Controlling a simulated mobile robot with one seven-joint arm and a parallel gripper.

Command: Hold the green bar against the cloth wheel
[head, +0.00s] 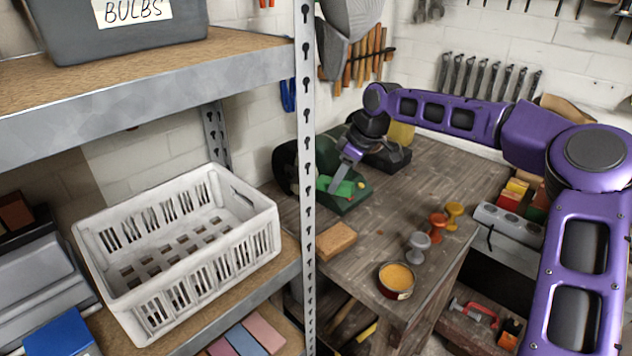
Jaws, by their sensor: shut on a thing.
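My gripper (338,184) points down at the back left of the wooden workbench, just right of the shelf post. It is shut on a bright green bar (345,189), which shows at the fingertips. The bar is low over or inside a dark green tray (349,206); I cannot tell whether it touches the tray. A pale yellow disc-like piece (401,135), which looks like the cloth wheel, stands on a black machine (390,158) behind and right of my gripper. My wrist partly hides this machine. The bar appears apart from the wheel.
The shelf post (307,150) stands close left of my gripper and hides part of a dark round object (285,165). A tan block (336,240), an open tin (396,280) and several small knobbed pieces (437,222) stand on the workbench (400,215). The bench middle is clear.

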